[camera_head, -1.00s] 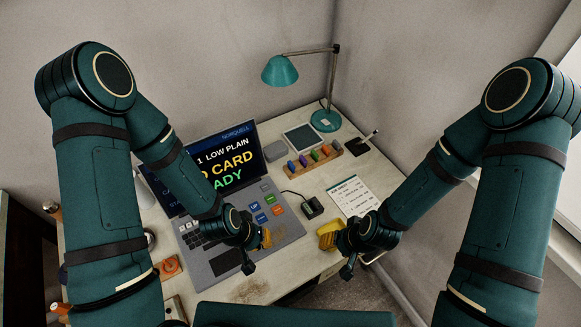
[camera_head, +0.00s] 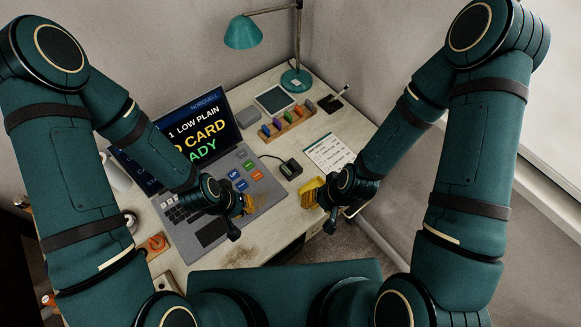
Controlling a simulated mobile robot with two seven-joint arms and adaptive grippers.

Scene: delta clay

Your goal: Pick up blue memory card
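A wooden rack (camera_head: 290,126) near the back of the desk holds several small upright cards in a row, coloured red-orange, blue or purple, green and orange. The blue-looking card (camera_head: 276,124) is second from the left; at this size I cannot tell blue from purple with certainty. My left gripper (camera_head: 248,204), with orange-yellow fingertips, hovers over the laptop's right front part. My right gripper (camera_head: 309,193), with yellow fingertips, is near the desk's front right edge. Both are well in front of the rack and hold nothing that I can see. Their finger gaps are too small to judge.
An open laptop (camera_head: 210,237) fills the left of the desk. A small black card reader (camera_head: 291,169) with a cable lies in front of the rack. A printed sheet (camera_head: 328,153) lies to the right.

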